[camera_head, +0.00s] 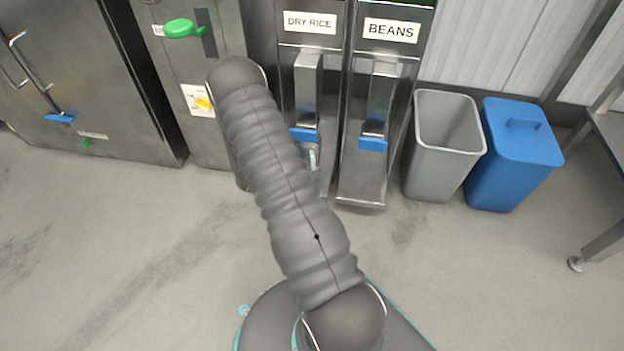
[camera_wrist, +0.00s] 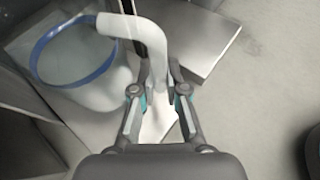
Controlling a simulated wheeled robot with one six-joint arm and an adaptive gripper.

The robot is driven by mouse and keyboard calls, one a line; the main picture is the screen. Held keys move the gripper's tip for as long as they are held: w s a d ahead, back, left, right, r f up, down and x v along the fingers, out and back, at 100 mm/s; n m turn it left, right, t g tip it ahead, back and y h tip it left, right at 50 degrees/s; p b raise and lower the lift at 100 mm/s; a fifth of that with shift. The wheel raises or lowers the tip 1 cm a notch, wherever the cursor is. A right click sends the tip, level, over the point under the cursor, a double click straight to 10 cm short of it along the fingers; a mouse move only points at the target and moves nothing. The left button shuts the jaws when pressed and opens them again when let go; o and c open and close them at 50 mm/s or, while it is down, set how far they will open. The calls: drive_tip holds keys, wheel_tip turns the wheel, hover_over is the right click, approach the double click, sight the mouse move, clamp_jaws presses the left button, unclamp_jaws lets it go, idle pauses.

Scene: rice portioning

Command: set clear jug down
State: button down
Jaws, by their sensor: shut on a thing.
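The clear jug (camera_wrist: 62,92) shows in the wrist view at the left, a translucent vessel with a blue rim and a pale curved handle (camera_wrist: 151,38). My gripper (camera_wrist: 158,88) is shut on the handle, with one finger on each side of it. The jug's base and what lies under it are hidden, so I cannot tell whether it rests on anything. In the head view my arm covers most of the jug and gripper; only a small clear piece shows beside the dry rice dispenser (camera_head: 308,85).
The beans dispenser (camera_head: 375,110) stands to the right, with a metal tray at its foot. A grey bin (camera_head: 443,145) and a blue lidded bin (camera_head: 515,155) stand further right. A steel cabinet with a green handle (camera_head: 184,28) is at the left. The floor in front is clear.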

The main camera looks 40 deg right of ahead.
drive_tip(key=shift+w+d+f+b, duration=0.15)
drive_tip(key=shift+f+b, duration=0.25)
drive_tip(key=shift+f, duration=1.55)
drive_tip(key=c, duration=1.2)
unclamp_jaws()
drive_tip(key=shift+f, duration=0.1)
